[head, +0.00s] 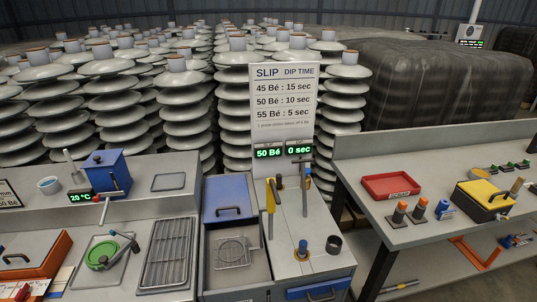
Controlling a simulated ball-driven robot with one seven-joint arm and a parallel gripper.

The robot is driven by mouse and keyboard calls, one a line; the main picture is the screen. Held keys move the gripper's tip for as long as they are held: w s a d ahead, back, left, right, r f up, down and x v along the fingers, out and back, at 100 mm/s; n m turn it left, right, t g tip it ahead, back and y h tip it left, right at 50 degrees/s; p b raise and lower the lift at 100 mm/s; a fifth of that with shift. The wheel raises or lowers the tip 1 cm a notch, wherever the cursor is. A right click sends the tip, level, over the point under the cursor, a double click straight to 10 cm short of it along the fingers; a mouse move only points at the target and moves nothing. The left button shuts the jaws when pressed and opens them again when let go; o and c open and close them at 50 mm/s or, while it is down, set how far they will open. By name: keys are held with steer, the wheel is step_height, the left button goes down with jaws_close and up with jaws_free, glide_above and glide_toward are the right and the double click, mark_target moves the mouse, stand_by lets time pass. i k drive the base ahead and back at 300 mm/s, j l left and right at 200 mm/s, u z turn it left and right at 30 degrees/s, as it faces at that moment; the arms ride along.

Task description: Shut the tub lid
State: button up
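The grey tub (214,280) stands low at bottom centre, and its front part is open. A wire basket or rack with a round ring (232,252) is inside it. The blue tub lid (228,197) with a black handle (228,211) is at the back end of the tub, leaving the front opening uncovered. I cannot tell if it is slid back or hinged up. My gripper is not in view.
Right of the tub, a grey stand holds upright yellow-and-black tools (270,197) and a tall T-handled rod (304,190). A sign (283,95) and displays stand behind. A wire rack (167,252) lies on the left bench. A yellow box (485,200) sits right.

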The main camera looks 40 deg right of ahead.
mark_target(227, 198)
steer(key=i+l, duration=0.1)
steer(key=i, duration=0.4)
steer(key=i+l, duration=0.1)
steer(key=i, duration=0.4)
steer(key=i+l+u, duration=0.1)
steer(key=i, duration=0.4)
